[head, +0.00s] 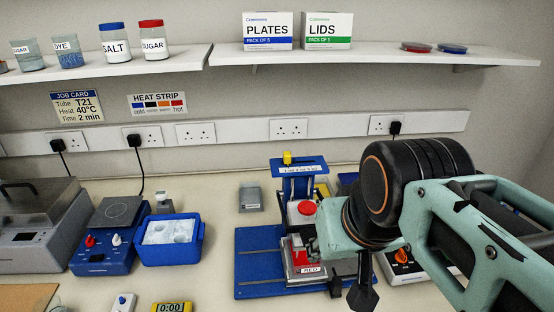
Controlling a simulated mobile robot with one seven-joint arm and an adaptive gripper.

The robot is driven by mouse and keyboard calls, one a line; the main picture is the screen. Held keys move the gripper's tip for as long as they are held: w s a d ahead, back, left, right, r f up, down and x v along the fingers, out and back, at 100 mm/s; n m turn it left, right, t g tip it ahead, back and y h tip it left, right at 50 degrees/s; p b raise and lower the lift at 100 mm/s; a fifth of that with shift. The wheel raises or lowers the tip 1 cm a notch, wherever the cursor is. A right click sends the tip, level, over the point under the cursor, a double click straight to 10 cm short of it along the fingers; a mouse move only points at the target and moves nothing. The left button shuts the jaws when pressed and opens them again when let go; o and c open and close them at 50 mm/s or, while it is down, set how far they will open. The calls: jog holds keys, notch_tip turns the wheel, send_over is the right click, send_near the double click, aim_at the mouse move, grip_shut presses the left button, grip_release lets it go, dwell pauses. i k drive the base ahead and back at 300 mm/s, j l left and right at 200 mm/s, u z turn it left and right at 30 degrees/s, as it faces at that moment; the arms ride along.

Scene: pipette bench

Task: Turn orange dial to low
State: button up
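The orange dial (402,255) sits on the sloping face of a white unit (408,276) at the right of the bench, partly hidden behind my arm. Marks around the dial are too small to read, so I cannot tell its setting. My gripper (362,293) hangs low in front of the unit, to the left of the dial and apart from it in the picture. Its dark fingers point down near the bench, and I cannot tell how far apart they are. I see nothing held in it.
A blue stand (260,262) with a red-topped device is just left of my gripper. Further left are a blue ice box (170,252), a blue hotplate unit (103,262) and a grey machine (35,248). A yellow timer (172,308) is at the front. A shelf (370,57) runs above.

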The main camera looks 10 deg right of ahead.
aim_at(400, 256)
jog(key=z, duration=1.15)
